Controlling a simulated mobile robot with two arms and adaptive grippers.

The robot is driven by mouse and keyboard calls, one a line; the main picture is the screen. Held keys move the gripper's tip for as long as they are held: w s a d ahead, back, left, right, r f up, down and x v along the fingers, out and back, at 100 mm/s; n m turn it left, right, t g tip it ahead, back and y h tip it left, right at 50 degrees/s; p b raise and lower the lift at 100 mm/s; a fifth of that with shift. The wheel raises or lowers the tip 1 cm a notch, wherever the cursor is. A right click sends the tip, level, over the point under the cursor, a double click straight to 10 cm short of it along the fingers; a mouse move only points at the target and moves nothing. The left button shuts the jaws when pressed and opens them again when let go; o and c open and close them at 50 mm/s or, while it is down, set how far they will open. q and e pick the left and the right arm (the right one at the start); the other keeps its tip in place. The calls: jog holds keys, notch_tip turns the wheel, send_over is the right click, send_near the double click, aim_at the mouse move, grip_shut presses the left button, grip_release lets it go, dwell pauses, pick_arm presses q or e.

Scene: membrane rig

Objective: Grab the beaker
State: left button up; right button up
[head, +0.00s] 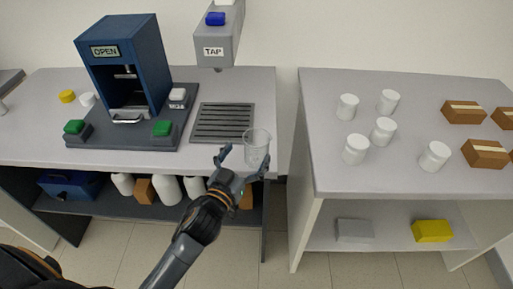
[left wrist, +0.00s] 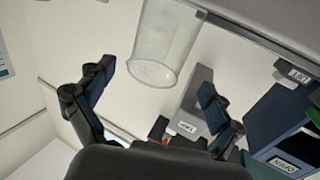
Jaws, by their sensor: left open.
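The clear glass beaker (head: 257,146) is upright at the front right corner of the left bench, right of the tap's drain grate. My left gripper (head: 241,160) is open at the bench's front edge, with its fingers spread close to the beaker. The right finger overlaps the beaker's lower part in the head view. In the left wrist view, the beaker (left wrist: 165,42) appears ahead of the open left gripper (left wrist: 157,80), between the directions of its two fingers. No grip on the glass shows. My right gripper is not in view.
The blue press marked OPEN (head: 125,65) stands on the left bench, near the TAP unit (head: 218,40) and drain grate (head: 223,122). A gap separates the right table (head: 400,180), which carries several white jars and brown boxes. Bottles sit on the shelf below the bench.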

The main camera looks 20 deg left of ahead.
aim_at(261, 134)
pick_arm(q)
jog(key=shift+w+d+r, duration=0.1)
jog(key=shift+w+d, duration=0.05)
jog(key=shift+w, duration=0.4)
jog(key=w, duration=0.1)
jog(key=w+p, duration=0.1)
jog(key=w, duration=0.1)
jog(key=shift+w+d, duration=0.3)
jog(key=shift+d, duration=0.05)
jog(key=shift+w+f, duration=0.25)
jog(key=shift+w, duration=0.15)
jog(key=c, duration=1.3)
